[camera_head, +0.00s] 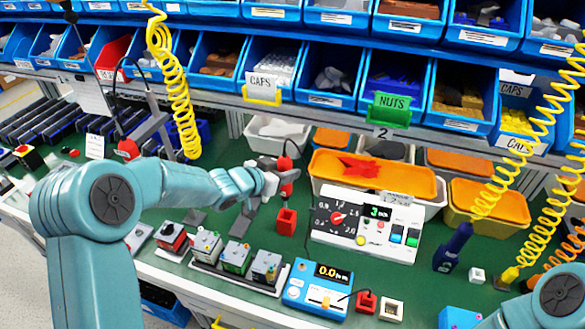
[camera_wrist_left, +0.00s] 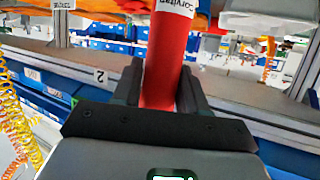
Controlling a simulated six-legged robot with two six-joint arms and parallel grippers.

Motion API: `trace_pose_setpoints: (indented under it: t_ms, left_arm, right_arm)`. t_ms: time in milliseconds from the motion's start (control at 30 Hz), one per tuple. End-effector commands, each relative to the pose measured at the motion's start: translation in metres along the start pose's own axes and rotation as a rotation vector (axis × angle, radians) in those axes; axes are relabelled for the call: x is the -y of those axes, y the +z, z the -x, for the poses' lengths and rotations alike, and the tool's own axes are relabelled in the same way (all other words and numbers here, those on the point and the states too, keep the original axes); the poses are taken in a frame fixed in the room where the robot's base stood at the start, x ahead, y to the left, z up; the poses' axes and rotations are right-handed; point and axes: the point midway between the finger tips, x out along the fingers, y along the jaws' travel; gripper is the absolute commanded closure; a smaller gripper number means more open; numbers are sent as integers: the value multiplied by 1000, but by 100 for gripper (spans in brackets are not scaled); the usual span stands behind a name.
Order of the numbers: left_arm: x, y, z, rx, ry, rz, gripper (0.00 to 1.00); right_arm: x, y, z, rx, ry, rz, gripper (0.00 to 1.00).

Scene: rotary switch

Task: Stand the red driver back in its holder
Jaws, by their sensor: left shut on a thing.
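The red driver (camera_head: 287,168) is upright, with a dark cord rising from its top. My left gripper (camera_head: 280,180) is shut on it. In the left wrist view the driver's red body (camera_wrist_left: 167,60), with a white label, stands between the two dark fingers (camera_wrist_left: 160,92). A red square holder (camera_head: 287,221) stands on the green bench top, just below the driver in the head view.
A white control panel (camera_head: 368,226) stands right of the holder. An orange tray (camera_head: 410,182) lies behind it. Small switch units (camera_head: 236,258) and a blue meter (camera_head: 316,288) sit in front. A dark blue driver (camera_head: 453,246) stands farther right. Blue bins line the back.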

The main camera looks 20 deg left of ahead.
Motion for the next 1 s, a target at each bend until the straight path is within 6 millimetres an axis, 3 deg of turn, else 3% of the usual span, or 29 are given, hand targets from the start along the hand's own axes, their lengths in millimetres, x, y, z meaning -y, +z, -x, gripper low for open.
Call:
trace_pose_setpoints:
  t_ms: [600, 800, 1000]
  left_arm:
    - [-2, 70, -35, -2, 5, -1, 100]
    - [-2, 84, -40, -2, 4, -1, 100]
    - [-2, 85, -41, -3, 4, -2, 100]
  right_arm:
    - [-25, -2, -68, 0, 0, 0, 100]
    - [-29, -2, -79, 0, 0, 0, 100]
    - [-29, -2, -79, 0, 0, 0, 100]
